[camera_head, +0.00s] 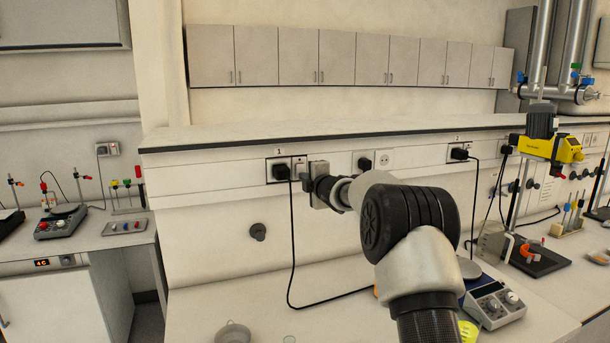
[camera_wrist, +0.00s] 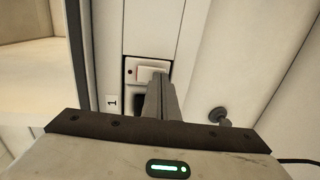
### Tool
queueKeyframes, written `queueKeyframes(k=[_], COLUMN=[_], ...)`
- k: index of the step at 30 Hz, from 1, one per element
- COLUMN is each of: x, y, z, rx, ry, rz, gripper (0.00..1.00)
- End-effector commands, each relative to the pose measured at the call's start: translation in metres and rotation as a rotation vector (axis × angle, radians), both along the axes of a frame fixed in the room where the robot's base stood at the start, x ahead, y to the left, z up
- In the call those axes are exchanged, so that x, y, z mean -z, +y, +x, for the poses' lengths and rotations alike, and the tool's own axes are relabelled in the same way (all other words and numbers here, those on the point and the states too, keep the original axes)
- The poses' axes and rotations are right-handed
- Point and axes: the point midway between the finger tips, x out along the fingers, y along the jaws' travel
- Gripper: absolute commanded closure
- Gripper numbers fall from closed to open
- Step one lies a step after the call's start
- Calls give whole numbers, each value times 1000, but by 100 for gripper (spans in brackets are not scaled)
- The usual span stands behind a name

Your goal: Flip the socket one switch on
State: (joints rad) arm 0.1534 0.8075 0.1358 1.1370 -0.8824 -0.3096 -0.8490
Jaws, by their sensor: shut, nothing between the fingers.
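Socket one (camera_head: 279,170), labelled 1, is on the wall panel with a black plug and cable in it. Its switch shows in the wrist view as a small pale rocker (camera_wrist: 148,75) with a reddish edge on a white plate, with a dark spot to its left. My gripper (camera_head: 306,177) is at the right side of the socket in the head view. In the wrist view its shut fingers (camera_wrist: 160,84) reach up to the lower right of the rocker and cover part of the plate. I cannot tell whether they touch it or which way the rocker is set.
More sockets line the panel to the right, one with a black plug (camera_head: 459,154). A round black knob (camera_head: 258,232) is on the panel below. The plug's cable hangs to the bench, where a hotplate (camera_head: 492,305) stands. A shelf edge (camera_head: 200,145) runs above.

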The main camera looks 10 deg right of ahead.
Motion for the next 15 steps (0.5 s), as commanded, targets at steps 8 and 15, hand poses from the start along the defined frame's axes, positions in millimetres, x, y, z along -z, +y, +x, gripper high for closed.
queueKeyframes(k=[8,15], x=[1,8], y=[1,1], z=[2,3], rx=[0,0], ry=[0,-16], rz=[1,3], gripper=[100,100])
